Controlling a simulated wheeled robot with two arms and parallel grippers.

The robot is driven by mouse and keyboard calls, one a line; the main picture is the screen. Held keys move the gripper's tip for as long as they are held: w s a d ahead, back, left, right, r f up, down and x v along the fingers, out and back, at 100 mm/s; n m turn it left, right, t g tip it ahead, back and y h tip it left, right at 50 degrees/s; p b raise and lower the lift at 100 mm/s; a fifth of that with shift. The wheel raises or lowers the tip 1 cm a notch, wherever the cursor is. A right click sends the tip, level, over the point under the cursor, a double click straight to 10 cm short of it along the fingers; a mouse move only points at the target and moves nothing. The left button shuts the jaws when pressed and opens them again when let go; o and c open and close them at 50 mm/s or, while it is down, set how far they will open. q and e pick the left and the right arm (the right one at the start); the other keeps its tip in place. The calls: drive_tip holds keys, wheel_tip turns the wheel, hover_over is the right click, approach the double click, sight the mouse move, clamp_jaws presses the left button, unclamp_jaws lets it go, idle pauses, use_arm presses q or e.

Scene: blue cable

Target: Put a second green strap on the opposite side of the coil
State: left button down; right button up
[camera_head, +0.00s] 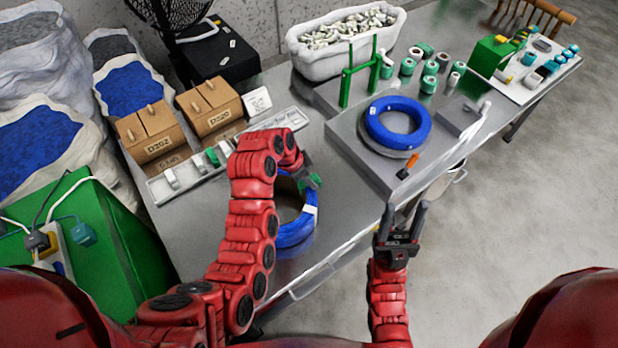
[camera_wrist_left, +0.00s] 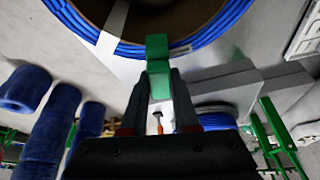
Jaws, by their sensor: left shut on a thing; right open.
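A blue cable coil (camera_head: 294,234) lies on the metal table, partly hidden behind my left arm. A white band or label (camera_head: 310,210) shows on its right side. My left gripper (camera_head: 308,181) is at the coil's far right edge, shut on a green strap. In the left wrist view the green strap (camera_wrist_left: 158,62) sits between the fingertips (camera_wrist_left: 160,95) and overlaps the rim of the blue coil (camera_wrist_left: 207,32); whether it is closed around the cable I cannot tell. My right gripper (camera_head: 402,222) is open and empty, in front of the table edge.
A second blue coil (camera_head: 424,121) lies on a raised grey plate with a green stand (camera_head: 347,86) and an orange-tipped tool (camera_head: 404,173). A long tray (camera_head: 165,185) with small parts, cardboard boxes (camera_head: 152,133), a white bin (camera_head: 318,66) and green-white rolls (camera_head: 430,84) stand farther back.

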use_arm(q)
drive_tip(key=shift+f+b, duration=0.5)
drive_tip(key=shift+f, duration=0.25)
drive_tip(key=shift+f, duration=0.2)
drive_tip(key=shift+f+b, duration=0.25)
drive_tip(key=shift+b, duration=0.25)
drive_tip(key=shift+r, duration=0.1)
drive_tip(key=shift+r, duration=0.1)
drive_tip(key=shift+r, duration=0.5)
drive_tip(key=shift+f+b, duration=0.4)
drive_tip(key=shift+b, duration=0.1)
idle(0.9)
